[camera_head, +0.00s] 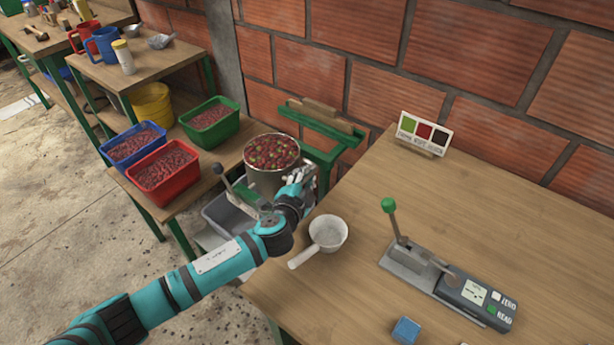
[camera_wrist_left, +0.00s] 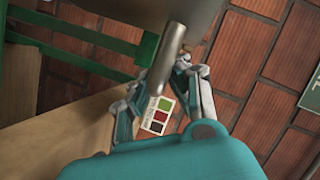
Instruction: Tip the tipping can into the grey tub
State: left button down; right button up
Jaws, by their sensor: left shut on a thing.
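The tipping can (camera_head: 266,181) is a metal can full of red and green coffee cherries, and it looks about upright. It stands by the green frame at the worktable's left end. My left gripper (camera_head: 303,178) is at the can's right side and is shut on its metal handle bar. In the left wrist view, the handle bar (camera_wrist_left: 167,58) runs down between my fingers (camera_wrist_left: 165,95), and part of the can's body shows at the top. The grey tub (camera_head: 226,214) sits low, left of and below the can, partly hidden by my left arm. My right gripper is out of view.
Green (camera_head: 210,140), blue (camera_head: 117,154) and red (camera_head: 181,181) bins of cherries stand on a bench to the left. A white scoop (camera_head: 328,232) and a lever device (camera_head: 435,276) are on the worktable. A colour card (camera_head: 424,132) stands by the brick wall.

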pick_arm(q)
jog(key=shift+w+a+r+n+p, duration=0.1)
jog(key=shift+r+n+p, duration=0.1)
jog(key=shift+r+p, duration=0.25)
jog(key=shift+w+a+r+n+p, duration=0.1)
jog(key=shift+r+n+p, duration=0.15)
jog(key=shift+p, duration=0.25)
jog(key=w+a+r+n+g+h+p, duration=0.1)
jog(key=w+a+r+n+g+p, duration=0.1)
jog(key=r+p, duration=0.3)
jog(key=shift+w+a+n+p, duration=0.2)
jog(key=shift+a+n+p, duration=0.5)
jog(key=shift+p, duration=1.2)
jog(key=shift+a, duration=0.15)
jog(key=c, duration=1.3)
grip_release()
jog(key=shift+f, duration=0.1)
jog(key=shift+c, duration=0.2)
jog(key=shift+s, duration=0.1)
